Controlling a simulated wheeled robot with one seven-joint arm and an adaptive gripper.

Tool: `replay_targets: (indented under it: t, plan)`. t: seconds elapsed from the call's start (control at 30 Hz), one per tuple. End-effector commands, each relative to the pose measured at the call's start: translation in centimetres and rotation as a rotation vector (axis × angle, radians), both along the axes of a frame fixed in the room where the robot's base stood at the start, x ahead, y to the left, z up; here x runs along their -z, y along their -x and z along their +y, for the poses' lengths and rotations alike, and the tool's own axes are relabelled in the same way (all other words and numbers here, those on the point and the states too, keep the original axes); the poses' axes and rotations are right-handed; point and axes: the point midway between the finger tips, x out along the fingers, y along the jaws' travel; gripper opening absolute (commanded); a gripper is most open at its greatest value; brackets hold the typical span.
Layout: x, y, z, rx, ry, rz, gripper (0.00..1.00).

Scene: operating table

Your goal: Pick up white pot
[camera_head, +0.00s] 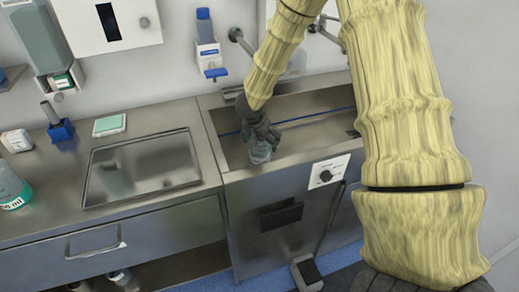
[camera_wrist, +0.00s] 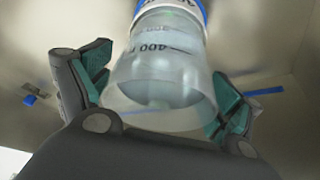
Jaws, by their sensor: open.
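My gripper (camera_head: 262,136) is in the steel sink basin, open, pointing down. A clear container with a blue and white band and graduation marks (camera_wrist: 165,75) is between its fingers in the wrist view; its lower part also shows below my gripper in the head view (camera_head: 260,154). The green finger pads stand on either side of it, and I cannot tell whether they touch it. A small white pot-like container (camera_head: 16,141) stands at the far left of the counter in the head view. I cannot tell for certain which thing is the white pot.
The basin (camera_head: 314,100) has raised steel walls around my gripper. On the counter left of it lie a steel tray (camera_head: 142,168), a green-topped box (camera_head: 110,124), a blue holder (camera_head: 60,130) and a bottle with green liquid (camera_head: 12,190). Dispensers hang on the wall.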

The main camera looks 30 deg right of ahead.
Motion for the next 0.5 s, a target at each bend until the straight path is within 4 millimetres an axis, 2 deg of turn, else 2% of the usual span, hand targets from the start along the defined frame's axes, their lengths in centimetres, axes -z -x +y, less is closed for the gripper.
replay_targets:
  t: [0.27, 0.37, 0.5]
  plan:
    - [0.54, -0.16, -0.21, 0.000, 0.000, -0.001, 0.92]
    - [0.53, -0.16, -0.20, 0.000, 0.000, -0.001, 0.77]
    - [0.53, -0.15, -0.19, 0.000, 0.000, -0.001, 0.52]
